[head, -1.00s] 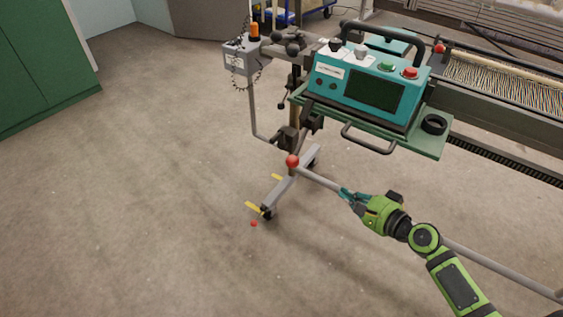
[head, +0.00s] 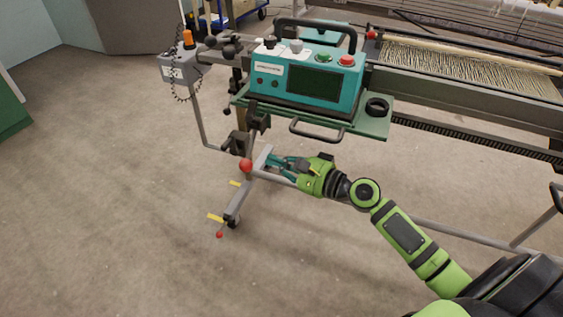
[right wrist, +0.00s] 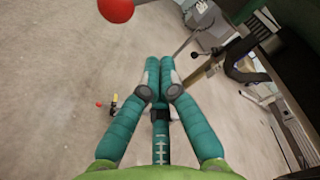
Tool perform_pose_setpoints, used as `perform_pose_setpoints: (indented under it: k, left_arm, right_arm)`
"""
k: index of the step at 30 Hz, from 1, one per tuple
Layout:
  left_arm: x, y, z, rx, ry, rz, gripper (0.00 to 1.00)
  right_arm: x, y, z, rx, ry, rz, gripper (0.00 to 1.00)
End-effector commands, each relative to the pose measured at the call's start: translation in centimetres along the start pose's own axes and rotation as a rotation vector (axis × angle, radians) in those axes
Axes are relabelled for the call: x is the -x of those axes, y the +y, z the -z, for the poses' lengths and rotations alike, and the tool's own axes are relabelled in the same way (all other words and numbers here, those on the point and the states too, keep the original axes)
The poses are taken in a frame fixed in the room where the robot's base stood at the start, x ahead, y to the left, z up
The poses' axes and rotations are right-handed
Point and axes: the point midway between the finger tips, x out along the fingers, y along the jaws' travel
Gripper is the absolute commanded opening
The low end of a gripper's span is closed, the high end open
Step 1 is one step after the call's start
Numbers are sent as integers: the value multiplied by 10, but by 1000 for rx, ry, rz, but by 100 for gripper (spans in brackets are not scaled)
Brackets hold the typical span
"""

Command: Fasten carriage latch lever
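A red ball knob (head: 246,165) shows below the teal control box, at the left end of a pale bar; I cannot tell whether it is the latch lever's knob. My right gripper (head: 268,163), green with teal fingers, is just right of the knob in the head view. Its fingertips look together and empty in the right wrist view (right wrist: 160,60), apart from the ball. My left gripper is out of view.
The teal control box (head: 308,78) sits on a green shelf (head: 373,122) with a front handle and a black ring (head: 377,106). Another red knob (head: 372,34) is by the loom threads (head: 455,68). A grey wheeled foot (head: 238,200) stands below.

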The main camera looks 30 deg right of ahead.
Motion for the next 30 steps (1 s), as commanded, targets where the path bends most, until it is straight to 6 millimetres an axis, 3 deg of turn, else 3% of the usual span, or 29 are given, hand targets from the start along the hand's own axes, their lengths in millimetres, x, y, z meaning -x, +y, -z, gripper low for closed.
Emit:
perform_pose_setpoints:
  k: [3,11,16,21,30]
  left_arm:
    - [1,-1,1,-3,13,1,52]
    - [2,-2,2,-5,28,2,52]
    - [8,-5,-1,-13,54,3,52]
    - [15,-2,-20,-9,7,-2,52]
    - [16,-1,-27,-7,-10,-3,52]
  right_arm:
    - [-25,-3,-1,-1,-1,4,0]
    - [-66,-2,-2,2,-1,1,0]
    - [-49,-2,-19,1,0,-2,0]
    - [-41,-1,-28,1,0,-1,0]
    - [-38,0,-31,2,1,0,0]
